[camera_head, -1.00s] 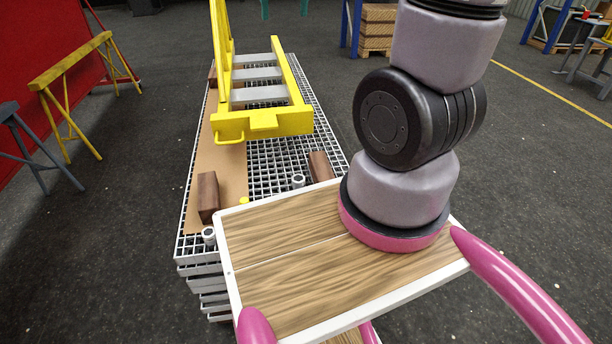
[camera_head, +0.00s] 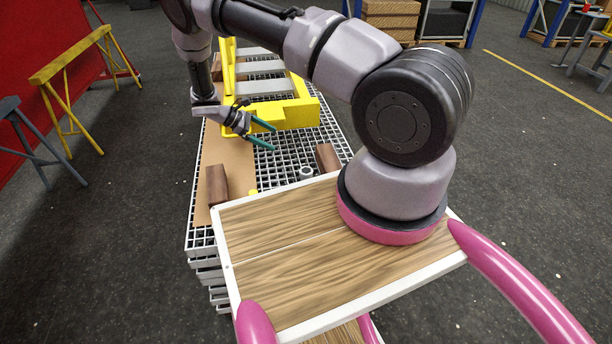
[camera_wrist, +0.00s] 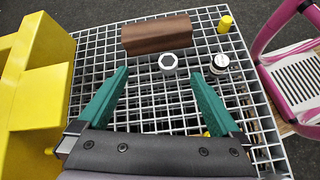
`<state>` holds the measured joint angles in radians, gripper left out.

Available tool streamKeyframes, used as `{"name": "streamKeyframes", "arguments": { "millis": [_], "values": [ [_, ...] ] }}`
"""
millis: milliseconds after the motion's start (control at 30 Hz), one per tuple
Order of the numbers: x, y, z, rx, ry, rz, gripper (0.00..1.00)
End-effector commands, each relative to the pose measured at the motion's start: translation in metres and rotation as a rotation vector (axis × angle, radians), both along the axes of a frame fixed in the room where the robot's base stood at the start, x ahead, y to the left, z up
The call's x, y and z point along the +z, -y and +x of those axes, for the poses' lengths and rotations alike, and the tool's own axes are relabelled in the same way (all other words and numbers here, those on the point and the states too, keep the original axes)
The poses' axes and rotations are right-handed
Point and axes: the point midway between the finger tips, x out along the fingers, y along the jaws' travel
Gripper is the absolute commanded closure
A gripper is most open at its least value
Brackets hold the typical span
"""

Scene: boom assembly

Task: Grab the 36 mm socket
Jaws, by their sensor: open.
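Two small metal sockets stand on the white grating. One socket (camera_wrist: 168,62) shows a hexagonal opening facing up and stands beside a brown wooden block; it also shows in the head view (camera_head: 306,173). The other socket (camera_wrist: 219,63), with a dark top, stands to its right in the wrist view, nearer my base. I cannot read which is 36 mm. My gripper (camera_head: 268,138) reaches over the grating near the yellow frame. Its green fingers, also in the wrist view (camera_wrist: 157,92), are open and empty. The hexagonal socket lies beyond the fingertips, between their lines.
A yellow frame (camera_wrist: 35,80) borders my gripper's left side. A yellow cylinder (camera_wrist: 225,23) stands near the edge. The grating between the fingers is clear.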

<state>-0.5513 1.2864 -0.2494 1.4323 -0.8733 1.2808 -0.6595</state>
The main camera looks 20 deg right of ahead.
Motion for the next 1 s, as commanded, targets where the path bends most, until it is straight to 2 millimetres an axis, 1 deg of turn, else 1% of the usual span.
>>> {"name": "streamKeyframes", "arguments": {
  "millis": [33,100,200,300,400,567,800,1000],
  "values": [
    [-0.029,0.002,-0.007,0.053,-0.045,-0.044,0.00],
    [-0.060,0.006,-0.013,0.119,-0.098,-0.097,0.00],
    [-0.096,0.012,-0.022,0.202,-0.159,-0.162,0.00],
    [-0.121,0.017,-0.030,0.262,-0.204,-0.208,0.00],
    [-0.135,0.020,-0.035,0.296,-0.229,-0.235,0.00],
    [-0.145,0.030,-0.037,0.313,-0.244,-0.249,0.00],
    [-0.159,0.064,-0.039,0.311,-0.245,-0.248,0.00],
    [-0.166,0.079,-0.039,0.312,-0.243,-0.247,0.00]
  ]
}}
